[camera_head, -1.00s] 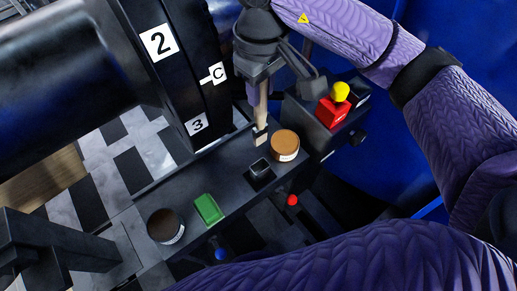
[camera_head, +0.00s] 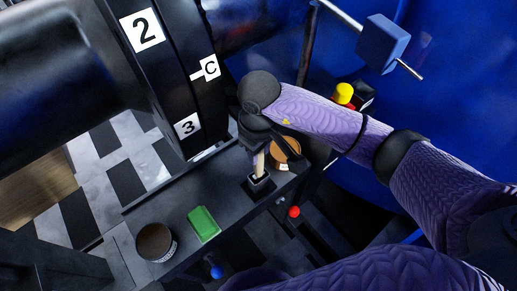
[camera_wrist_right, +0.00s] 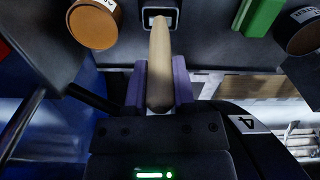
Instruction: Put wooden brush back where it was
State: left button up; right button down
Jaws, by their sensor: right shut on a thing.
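The wooden brush (camera_head: 259,164) shows as a pale handle, upright in the head view. My right gripper (camera_head: 257,150) is shut on its upper part, and in the right wrist view both purple fingers (camera_wrist_right: 159,86) press on the handle's sides. The brush's lower end is at the small black square holder (camera_head: 261,189) on the dark shelf and appears to be inside its opening (camera_wrist_right: 147,20). How deep it sits cannot be told, and the bristle end is hidden. My left gripper is out of view.
An orange-topped round container (camera_head: 287,150) stands close behind my right gripper. A green block (camera_head: 203,223) and a brown-topped round container (camera_head: 156,241) stand left on the shelf (camera_head: 180,205). The black motor housing (camera_head: 165,80) rises behind. Yellow and red parts (camera_head: 344,93) lie beyond my forearm.

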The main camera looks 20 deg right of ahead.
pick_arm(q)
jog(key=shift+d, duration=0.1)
pick_arm(e)
jog(key=shift+f, duration=0.2)
jog(key=shift+c, duration=2.2)
grip_release()
jog(key=shift+r, duration=0.1)
notch_tip(320, 180, up, 12)
jog(key=p, duration=0.3)
jog(key=shift+r+p, duration=0.15)
jog(key=shift+p, duration=0.15)
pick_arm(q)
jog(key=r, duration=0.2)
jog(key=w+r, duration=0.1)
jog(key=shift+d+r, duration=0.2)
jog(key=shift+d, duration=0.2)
pick_arm(e)
jog(key=shift+s, duration=0.1)
